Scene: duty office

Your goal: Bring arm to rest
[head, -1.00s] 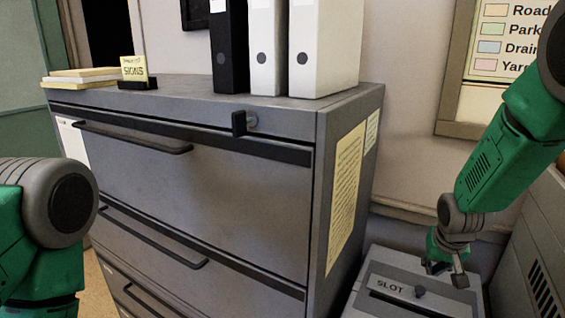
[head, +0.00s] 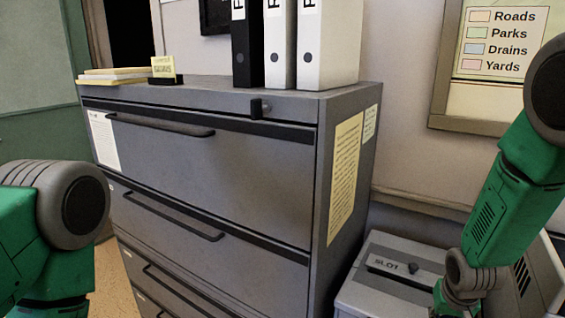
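My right arm, green with grey joints, comes in from the right edge. Its gripper (head: 442,306) is low in the head view, in front of the grey box marked SLOT (head: 385,266). The fingers are small and partly cut off by the bottom edge, so I cannot tell whether they are open or shut. I see nothing held in the visible part. My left arm shows only as a green and grey joint at the lower left; its gripper is out of view.
A grey filing cabinet (head: 215,180) with closed drawers fills the middle. Binders (head: 328,50), a small SIGNS card holder (head: 164,69) and stacked pads (head: 115,76) stand on top. A framed map legend (head: 500,60) hangs at right. Some floor shows at lower left.

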